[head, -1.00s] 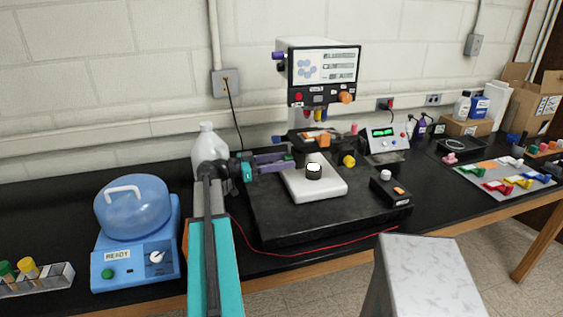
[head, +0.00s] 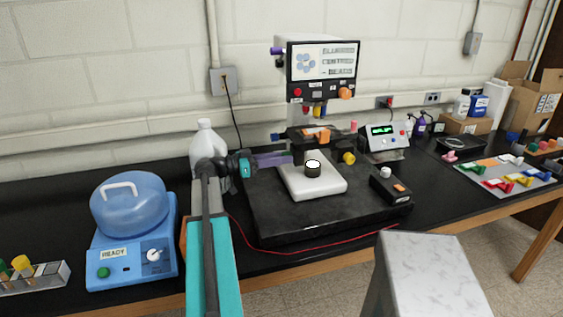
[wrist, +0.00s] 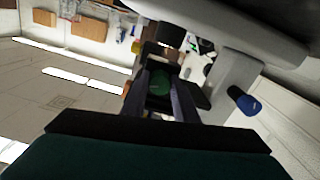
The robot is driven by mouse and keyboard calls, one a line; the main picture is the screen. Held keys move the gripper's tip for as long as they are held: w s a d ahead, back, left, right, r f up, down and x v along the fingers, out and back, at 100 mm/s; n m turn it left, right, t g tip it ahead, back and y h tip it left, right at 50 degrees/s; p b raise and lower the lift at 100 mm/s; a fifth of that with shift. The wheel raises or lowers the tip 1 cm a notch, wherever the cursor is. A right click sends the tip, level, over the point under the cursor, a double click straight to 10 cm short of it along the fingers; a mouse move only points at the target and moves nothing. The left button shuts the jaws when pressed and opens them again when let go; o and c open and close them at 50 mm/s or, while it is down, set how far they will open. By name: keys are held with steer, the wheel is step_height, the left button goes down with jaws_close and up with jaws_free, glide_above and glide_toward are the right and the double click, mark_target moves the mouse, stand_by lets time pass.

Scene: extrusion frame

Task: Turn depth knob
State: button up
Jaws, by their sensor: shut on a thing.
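My gripper (head: 289,158) reaches in from the left with purple fingers, at the left side of the microscope-like machine (head: 322,62) with a screen. In the wrist view, a green knob (wrist: 160,82) sits between the two fingers, and my gripper (wrist: 161,88) is shut on it. In the head view the fingers and the machine parts hide this knob. I cannot read a depth label on it. A yellow knob (head: 349,158) is on the machine's right side.
A blue device with a domed lid (head: 130,205) stands at left, by a tube rack (head: 35,280). A white jug (head: 207,139) stands behind my arm. A small black box with buttons (head: 390,186) and a meter with a green display (head: 384,140) are at right.

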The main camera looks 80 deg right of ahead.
steer(key=shift+a, duration=0.1)
steer(key=o, duration=1.1)
steer(key=shift+c, duration=0.2)
steer(key=shift+w, duration=0.1)
steer(key=b+v, duration=0.2)
steer(key=v, duration=0.5)
steer(key=shift+a, duration=0.1)
stand_by(0.5)
